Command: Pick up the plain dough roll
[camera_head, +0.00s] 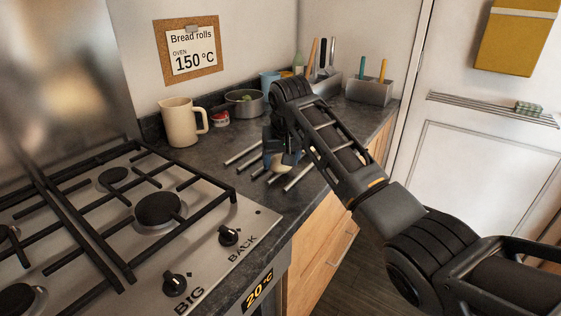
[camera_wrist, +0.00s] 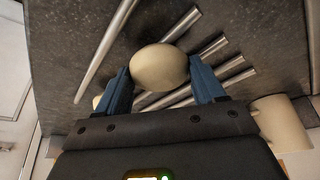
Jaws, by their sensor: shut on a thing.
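The plain dough roll (camera_wrist: 160,67) is a smooth, pale, rounded lump in the wrist view. It sits between the two blue fingers of my gripper (camera_wrist: 162,84), which is shut on it. In the head view my gripper (camera_head: 284,158) is low over the metal rods on the counter, and the arm hides much of that spot. I cannot tell whether the roll touches the rods. A small pale patch (camera_wrist: 97,101) shows beside the left finger in the wrist view; it is mostly hidden.
Several metal rods (camera_head: 243,153) lie on the dark counter (camera_head: 212,160). A cream jug (camera_head: 180,123), a metal pot (camera_head: 243,103) and a utensil box (camera_head: 369,91) stand behind. The gas hob (camera_head: 120,235) is at the left.

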